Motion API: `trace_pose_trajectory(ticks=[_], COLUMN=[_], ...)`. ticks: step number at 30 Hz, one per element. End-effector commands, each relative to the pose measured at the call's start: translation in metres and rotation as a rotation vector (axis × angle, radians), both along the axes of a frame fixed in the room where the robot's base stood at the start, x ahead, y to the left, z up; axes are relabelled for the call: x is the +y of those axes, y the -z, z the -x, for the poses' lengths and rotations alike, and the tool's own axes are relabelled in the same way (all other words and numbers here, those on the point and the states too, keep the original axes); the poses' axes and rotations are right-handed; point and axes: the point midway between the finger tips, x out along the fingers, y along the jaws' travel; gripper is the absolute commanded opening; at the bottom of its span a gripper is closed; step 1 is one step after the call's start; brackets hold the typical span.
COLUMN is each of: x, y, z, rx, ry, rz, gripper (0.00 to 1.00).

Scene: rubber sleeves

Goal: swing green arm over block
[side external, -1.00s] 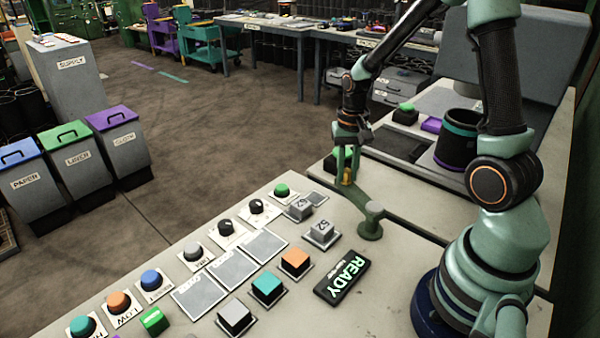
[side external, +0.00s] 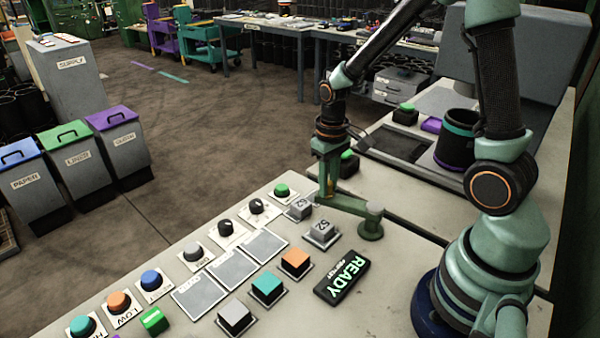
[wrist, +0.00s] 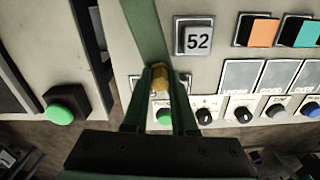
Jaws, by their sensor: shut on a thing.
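The green arm (side external: 350,204) is a flat bar joined to a round post (side external: 370,222) on the panel. It also shows in the wrist view (wrist: 146,35), with a yellow knob (wrist: 160,77) at its free end. My gripper (wrist: 160,80) is shut on this knob; in the side view (side external: 327,190) its fingers largely hide it. A grey numbered block (side external: 299,208) sits just left of the arm's free end. A second grey block marked 52 (side external: 322,232) stands below the bar, apart from it, and shows in the wrist view (wrist: 196,38).
A green button (side external: 282,190) and black dials (side external: 257,207) lie left of my gripper. A READY sign (side external: 342,281), orange button (side external: 295,262) and teal button (side external: 267,287) are nearer. A black box with a green button (side external: 347,165) stands behind the bar.

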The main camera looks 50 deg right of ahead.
Motion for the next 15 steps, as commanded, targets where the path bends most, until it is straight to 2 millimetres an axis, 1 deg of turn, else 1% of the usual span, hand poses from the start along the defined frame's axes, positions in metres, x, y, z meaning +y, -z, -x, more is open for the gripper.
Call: trace_pose_trajectory(ticks=[1,6,15], x=[0.006,0.022,0.043], y=[-0.001,-0.001,-0.001], z=[0.001,0.008,0.022], rx=[-0.001,-0.002,-0.002], ry=[-0.046,-0.205,-0.435], rz=[0.0,0.0,0.0], gripper=[0.0,0.0,0.0])
